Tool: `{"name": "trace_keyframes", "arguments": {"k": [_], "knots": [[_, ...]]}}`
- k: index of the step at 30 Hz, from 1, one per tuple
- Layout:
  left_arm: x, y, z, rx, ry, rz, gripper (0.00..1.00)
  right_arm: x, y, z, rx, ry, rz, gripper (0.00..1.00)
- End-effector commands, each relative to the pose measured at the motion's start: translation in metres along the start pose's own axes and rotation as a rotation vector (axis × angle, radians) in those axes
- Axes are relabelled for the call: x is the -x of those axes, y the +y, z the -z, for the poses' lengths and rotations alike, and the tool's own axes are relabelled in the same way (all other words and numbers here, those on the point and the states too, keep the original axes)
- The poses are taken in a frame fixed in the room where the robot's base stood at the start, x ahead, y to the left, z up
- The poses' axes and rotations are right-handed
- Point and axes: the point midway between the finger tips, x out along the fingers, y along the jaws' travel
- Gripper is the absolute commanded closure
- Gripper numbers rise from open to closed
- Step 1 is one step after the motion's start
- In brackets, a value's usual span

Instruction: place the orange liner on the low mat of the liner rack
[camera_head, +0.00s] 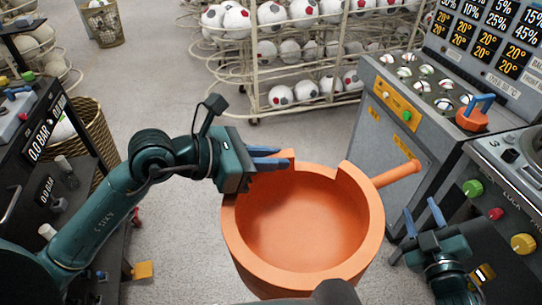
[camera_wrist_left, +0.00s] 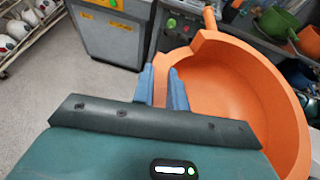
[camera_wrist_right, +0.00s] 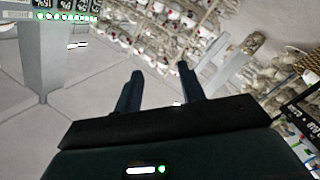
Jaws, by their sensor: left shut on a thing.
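The orange liner (camera_head: 305,225), a large round open bowl with a notched rim and a handle stub at right, hangs in front of me with its opening facing up. My left gripper (camera_head: 283,157) is shut on its rim at the far left side. The left wrist view shows the blue fingers (camera_wrist_left: 163,88) at the edge of the liner (camera_wrist_left: 240,95). My right gripper (camera_head: 422,214) is open and empty, to the right of the liner, apart from it. It also shows empty in the right wrist view (camera_wrist_right: 160,90). I cannot make out the low mat of the rack.
A grey machine (camera_head: 390,125) with a ball tray stands at right, beside a control panel (camera_head: 505,200). A ball rack (camera_head: 300,50) stands at the back. A wicker basket (camera_head: 92,125) is at left. A green bowl (camera_wrist_left: 278,22) sits at the upper right.

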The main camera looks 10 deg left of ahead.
Motion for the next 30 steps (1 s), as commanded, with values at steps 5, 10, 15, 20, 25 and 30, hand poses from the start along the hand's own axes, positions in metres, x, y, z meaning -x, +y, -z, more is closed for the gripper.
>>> {"name": "trace_keyframes", "arguments": {"k": [5, 10, 15, 20, 25, 30], "knots": [[0.000, 0.000, -0.002, 0.002, -0.005, 0.000, 1.00, 0.047, -0.075, -0.038, -0.284, -0.216, 0.133, 0.60], [0.000, 0.000, -0.002, 0.002, -0.005, 0.000, 1.00, 0.094, -0.134, -0.057, -0.504, -0.396, 0.234, 0.60], [0.000, 0.000, -0.002, 0.002, -0.005, 0.000, 1.00, 0.129, -0.172, -0.063, -0.647, -0.519, 0.299, 0.60], [0.000, 0.000, -0.002, 0.002, -0.005, 0.000, 1.00, 0.144, -0.188, -0.064, -0.707, -0.572, 0.327, 0.60], [0.002, 0.001, 0.000, 0.004, -0.005, 0.000, 1.00, 0.147, -0.190, -0.064, -0.718, -0.580, 0.331, 0.60], [0.015, 0.013, 0.017, 0.018, 0.001, 0.000, 1.00, 0.146, -0.190, -0.064, -0.716, -0.579, 0.330, 0.60]]}}
